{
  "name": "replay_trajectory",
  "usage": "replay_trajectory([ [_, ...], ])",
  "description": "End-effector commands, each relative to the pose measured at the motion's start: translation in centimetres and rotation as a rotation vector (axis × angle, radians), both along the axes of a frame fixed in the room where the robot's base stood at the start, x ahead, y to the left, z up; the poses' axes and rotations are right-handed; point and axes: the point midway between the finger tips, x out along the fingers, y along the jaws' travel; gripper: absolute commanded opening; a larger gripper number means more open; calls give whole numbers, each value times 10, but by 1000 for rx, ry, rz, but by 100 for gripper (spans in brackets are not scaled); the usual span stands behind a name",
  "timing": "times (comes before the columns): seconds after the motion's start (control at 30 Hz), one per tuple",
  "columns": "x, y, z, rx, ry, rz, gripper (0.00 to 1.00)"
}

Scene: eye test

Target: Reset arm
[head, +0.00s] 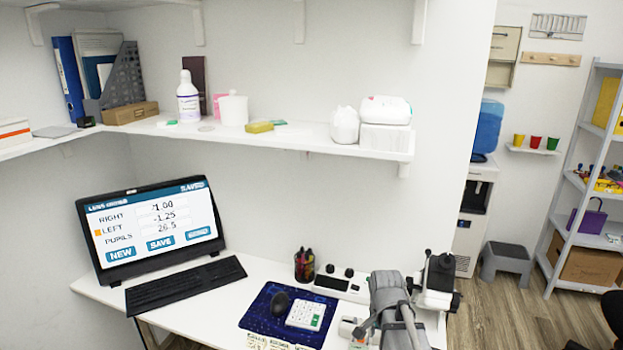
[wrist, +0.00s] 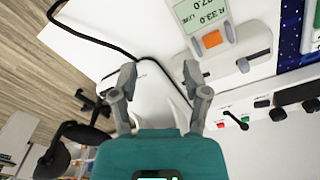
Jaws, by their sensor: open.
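My gripper (wrist: 158,76) shows in the wrist view with its two grey fingers spread apart and nothing between them. It points at a white surface crossed by a black cable (wrist: 95,38). A white device with a small lit screen (wrist: 202,12) and an orange button (wrist: 212,40) lies just beyond the right finger. In the head view, a grey jointed part (head: 388,290) that looks like my arm is over the right end of the white desk (head: 240,268). Its tip is hard to make out there.
A black and white instrument (head: 437,280) stands close right of the grey part. A knobbed panel (head: 343,284), pen cup (head: 304,265), blue mat (head: 258,312) and monitor (head: 152,228) are to the left. A loaded wall shelf (head: 290,137) hangs above.

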Motion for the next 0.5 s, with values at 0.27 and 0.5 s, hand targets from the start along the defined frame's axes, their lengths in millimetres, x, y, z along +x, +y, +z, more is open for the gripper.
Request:
replay_trajectory([
  [0.27, -38, 4, 19, 12, 16, 388, 60],
  [0.5, -62, 7, 30, 19, 24, 674, 60],
])
